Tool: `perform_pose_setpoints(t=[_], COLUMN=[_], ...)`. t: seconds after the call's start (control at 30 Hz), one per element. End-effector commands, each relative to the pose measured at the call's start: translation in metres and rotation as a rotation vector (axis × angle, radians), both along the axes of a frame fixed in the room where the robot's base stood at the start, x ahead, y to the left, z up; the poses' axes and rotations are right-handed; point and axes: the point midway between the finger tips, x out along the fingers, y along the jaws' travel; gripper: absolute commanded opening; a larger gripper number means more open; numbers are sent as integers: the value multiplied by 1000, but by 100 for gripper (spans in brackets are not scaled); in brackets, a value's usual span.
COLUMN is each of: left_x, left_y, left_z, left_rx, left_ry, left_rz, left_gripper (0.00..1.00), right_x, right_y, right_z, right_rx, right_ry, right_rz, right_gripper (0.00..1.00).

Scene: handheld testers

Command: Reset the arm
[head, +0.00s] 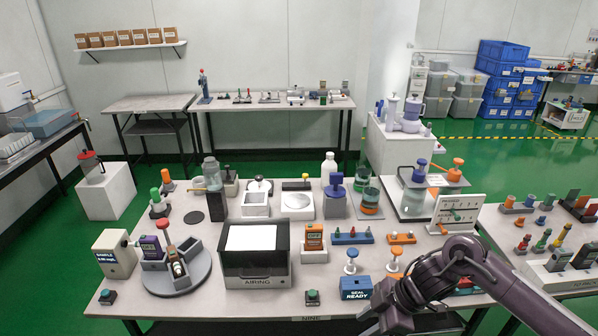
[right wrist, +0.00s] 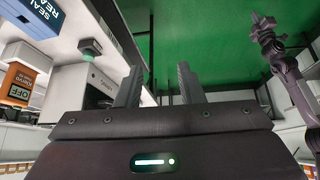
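My right arm (head: 455,265) enters the head view from the right, over the front right corner of the table. Its right gripper (head: 372,318) is low at the front edge, beside the blue "SEAL READY" box (head: 355,288). In the right wrist view, the two fingers of the right gripper (right wrist: 158,88) stand apart with nothing between them. My left gripper (right wrist: 264,28) appears small at the upper right of that view, away from the table; its opening is unclear. The left arm does not show in the head view.
A green button (head: 312,297) sits at the front edge. Green floor (right wrist: 225,45) lies open beyond the table.

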Motion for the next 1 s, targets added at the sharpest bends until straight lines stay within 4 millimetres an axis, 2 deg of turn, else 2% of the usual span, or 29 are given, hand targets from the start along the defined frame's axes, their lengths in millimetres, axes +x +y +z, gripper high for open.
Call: perform_pose_setpoints(t=[0.17, 0.27, 0.37, 0.47, 0.5, 0.57, 0.6, 0.67, 0.7, 0.77, 0.8, 0.87, 1.0], left_x=[7, 6, 3, 1, 1, 1, 1, 1, 1, 1, 1, 1, 1], left_y=[0, 0, 0, 0, 0, 0, 0, 0, 0, 0, 0, 0, 0], left_z=[1, 1, 0, 0, 0, 0, 0, 0, 0, 0, 0, 0, 0], left_rx=[-1, -1, -1, -1, 0, 0, 0, 0, 0, 0, 0, 0, 0], left_ry=[-11, -9, -6, -3, -2, -2, -2, -2, -2, -2, -2, -1, -1], left_rz=[0, 0, 0, 0, 0, 0, 0, 0, 0, 0, 0, 0, 0], left_gripper=[0, 0, 0, 0, 0, 0, 0, 0, 0, 0, 0, 0, 0], right_x=[18, 29, 35, 28, 20, 2, -13, -40, -60, -94, -118, -156, -249], right_y=[20, 29, 31, 24, 17, 6, -2, -14, -21, -32, -39, -48, -65], right_z=[-35, -64, -106, -170, -198, -239, -264, -299, -321, -351, -369, -393, -436], right_rx=[106, 168, 220, 244, 240, 219, 198, 158, 128, 79, 42, -16, -155], right_ry=[-10, -16, -13, 3, 12, 29, 42, 64, 83, 110, 128, 158, 231], right_rz=[-107, -198, -327, -509, -586, -693, -756, -843, -894, -965, -1008, -1065, -1171], right_gripper=[35, 35, 35, 35, 35, 35, 35, 35, 35, 35, 35, 35, 35])
